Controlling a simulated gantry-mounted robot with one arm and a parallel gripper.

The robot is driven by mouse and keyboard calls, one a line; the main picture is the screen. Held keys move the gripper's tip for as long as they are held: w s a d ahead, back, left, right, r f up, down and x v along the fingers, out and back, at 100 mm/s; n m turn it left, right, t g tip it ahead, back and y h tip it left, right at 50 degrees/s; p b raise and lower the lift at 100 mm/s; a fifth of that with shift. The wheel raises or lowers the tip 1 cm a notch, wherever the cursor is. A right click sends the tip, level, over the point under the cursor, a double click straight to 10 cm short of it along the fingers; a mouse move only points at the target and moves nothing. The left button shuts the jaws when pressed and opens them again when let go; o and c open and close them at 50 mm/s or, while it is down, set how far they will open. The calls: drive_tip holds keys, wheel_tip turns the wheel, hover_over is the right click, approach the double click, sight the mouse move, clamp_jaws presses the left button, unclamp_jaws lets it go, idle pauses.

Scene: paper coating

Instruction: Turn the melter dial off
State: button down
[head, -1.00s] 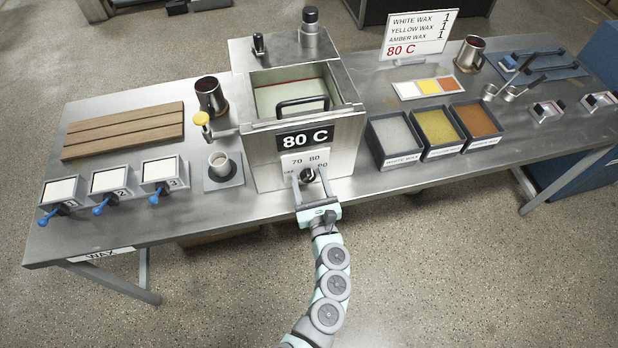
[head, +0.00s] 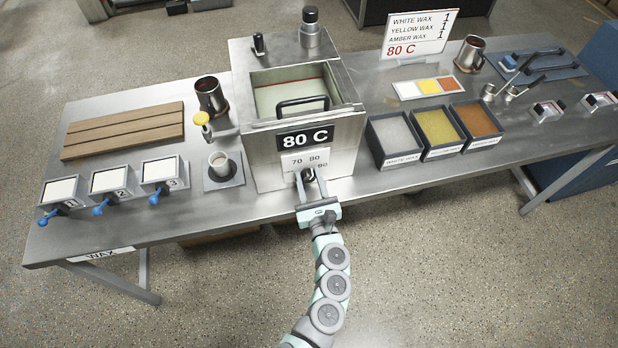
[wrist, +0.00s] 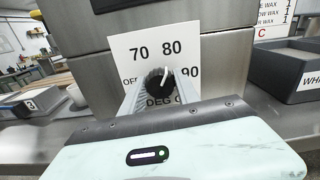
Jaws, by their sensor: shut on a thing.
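The steel melter (head: 270,165) stands at the table's front edge, with an 80 C display (head: 305,138) on its front. Below it is a white dial plate (wrist: 140,45) marked OFF, 70, 80 and 90. The round black melter dial (wrist: 158,86) has a white pointer line that points up towards 80. My gripper (wrist: 162,92) has one finger on each side of the dial and is shut on it. It also shows in the head view (head: 309,182), reaching in from the front. The fingers partly cover OFF and the lower plate.
The floor space in front of the table is clear.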

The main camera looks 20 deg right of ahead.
drive_tip(key=shift+f+n+b, duration=0.15)
drive_tip(key=shift+n+b, duration=0.8)
drive_tip(key=shift+n, duration=0.05)
drive_tip(key=n+b, duration=0.3)
drive_tip(key=shift+a+n, duration=0.1)
drive_tip(key=shift+n, duration=0.2)
drive_tip(key=n+b, duration=0.4)
drive_tip(key=n, duration=0.2)
drive_tip(key=n+b, duration=0.2)
drive_tip(key=n, duration=0.1)
drive_tip(key=shift+f, duration=0.1)
drive_tip(key=n+b, duration=0.3)
drive_tip(key=n, duration=0.1)
drive_tip(key=shift+n, duration=0.4)
drive_tip(key=shift+n+b, duration=1.05)
drive_tip(key=shift+n, duration=1.25)
